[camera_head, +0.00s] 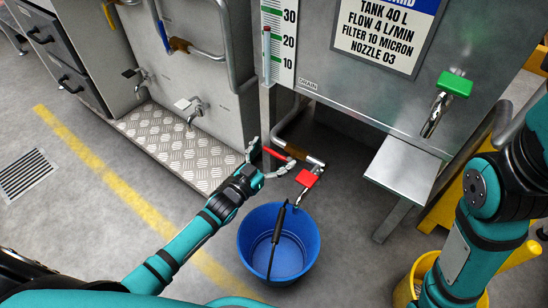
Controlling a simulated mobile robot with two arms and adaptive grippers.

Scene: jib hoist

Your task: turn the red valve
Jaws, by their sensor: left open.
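A red valve handle (307,178) sits on a small metal tap low under the tank, over the back rim of a blue bucket (246,240). A separate red bar (276,153) lies close to the left gripper, near the drain pipe. My left gripper (269,160) is open just left of and behind the red valve handle, with its fingers spread near the red bar. I cannot tell whether a finger touches that bar. My right arm comes in at the right, and its gripper is out of view.
A green-handled tap (454,84) juts from the tank (330,75) above a metal shelf (403,168). A yellow bucket (405,291) stands at lower right. A tread-plate step (165,140) is at left. Open floor lies left of the blue bucket.

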